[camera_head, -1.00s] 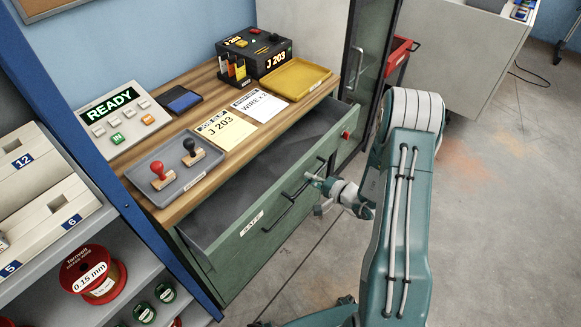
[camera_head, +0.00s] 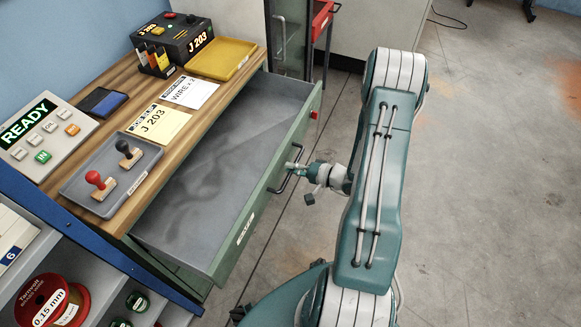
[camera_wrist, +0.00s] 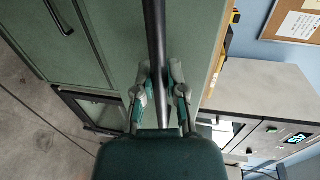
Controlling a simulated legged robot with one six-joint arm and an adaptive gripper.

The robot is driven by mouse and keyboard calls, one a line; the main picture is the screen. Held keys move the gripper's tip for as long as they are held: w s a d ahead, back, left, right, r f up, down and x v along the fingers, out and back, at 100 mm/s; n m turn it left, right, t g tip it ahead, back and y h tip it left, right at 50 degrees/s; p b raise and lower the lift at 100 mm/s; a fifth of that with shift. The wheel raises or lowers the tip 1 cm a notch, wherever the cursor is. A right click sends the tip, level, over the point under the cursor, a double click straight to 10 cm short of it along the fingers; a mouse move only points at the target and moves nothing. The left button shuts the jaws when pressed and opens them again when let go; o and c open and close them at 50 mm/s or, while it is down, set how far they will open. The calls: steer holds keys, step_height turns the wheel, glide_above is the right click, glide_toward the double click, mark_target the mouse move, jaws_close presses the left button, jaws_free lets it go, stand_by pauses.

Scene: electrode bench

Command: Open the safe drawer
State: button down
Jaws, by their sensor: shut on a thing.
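The green safe drawer (camera_head: 280,150) stands pulled far out of the wooden-topped bench, and its grey inside looks empty. Its front carries a white label and a dark bar handle (camera_head: 284,181). My gripper (camera_head: 292,167) is at that handle in the head view. In the wrist view my gripper (camera_wrist: 160,85) has its two fingers on either side of the dark bar handle (camera_wrist: 155,30), shut on it. The drawer front fills the area behind the bar there.
On the bench top are a grey tray (camera_head: 72,192) with two stamps, a yellow tray (camera_head: 247,59), cards and a black J 203 box (camera_head: 172,38). A blue-framed shelf with spools stands at left. The floor (camera_head: 480,200) at right is clear.

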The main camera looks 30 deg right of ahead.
steer(key=c, duration=0.7)
jaws_free()
steer(key=shift+f, duration=0.2)
steer(key=shift+d+r, duration=0.1)
steer(key=v, duration=1.1)
steer(key=shift+s+d, duration=0.25)
steer(key=shift+s, duration=0.1)
